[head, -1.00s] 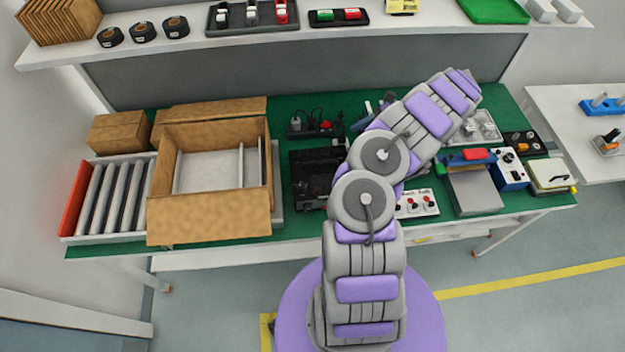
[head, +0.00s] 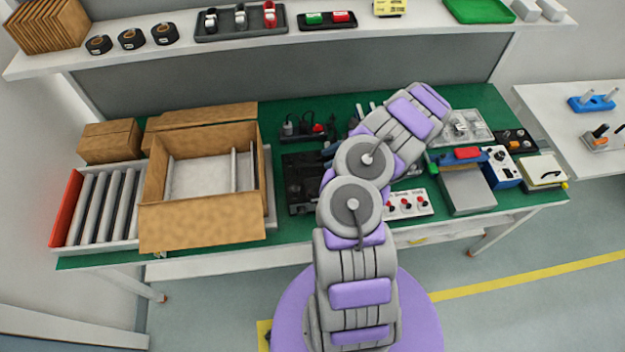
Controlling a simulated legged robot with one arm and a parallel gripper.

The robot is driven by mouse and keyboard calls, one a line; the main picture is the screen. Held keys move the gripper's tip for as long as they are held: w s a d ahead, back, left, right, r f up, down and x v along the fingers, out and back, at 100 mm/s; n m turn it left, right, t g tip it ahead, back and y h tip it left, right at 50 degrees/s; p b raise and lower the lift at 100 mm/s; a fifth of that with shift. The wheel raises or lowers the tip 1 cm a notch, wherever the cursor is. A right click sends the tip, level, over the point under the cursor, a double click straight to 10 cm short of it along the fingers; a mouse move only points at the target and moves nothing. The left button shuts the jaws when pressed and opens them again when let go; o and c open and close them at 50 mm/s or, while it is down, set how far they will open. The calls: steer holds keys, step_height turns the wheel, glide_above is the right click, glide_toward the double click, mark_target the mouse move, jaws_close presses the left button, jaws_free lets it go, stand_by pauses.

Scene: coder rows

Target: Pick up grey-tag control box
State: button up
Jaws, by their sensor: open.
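A white control box (head: 408,203) with several red and black knobs sits near the front edge of the green bench, partly behind my arm. A blue and white control box (head: 502,168) stands further right. A black box with knobs (head: 515,141) lies behind it. I cannot make out a grey tag on any of them. My grey and purple arm rises from the base and leans to the upper right over the bench. My gripper does not show; the arm's far end hides it.
An open cardboard carton (head: 205,232) and a roller conveyor (head: 100,205) fill the left. A grey-topped device (head: 467,188) stands between the control boxes. Black equipment (head: 300,180) lies left of my arm. A shelf (head: 350,27) runs above the bench.

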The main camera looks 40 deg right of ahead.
mark_target(313, 165)
steer(key=shift+b+x, duration=0.45)
steer(key=shift+x, duration=2.95)
jaws_close()
steer(key=shift+r, duration=0.1)
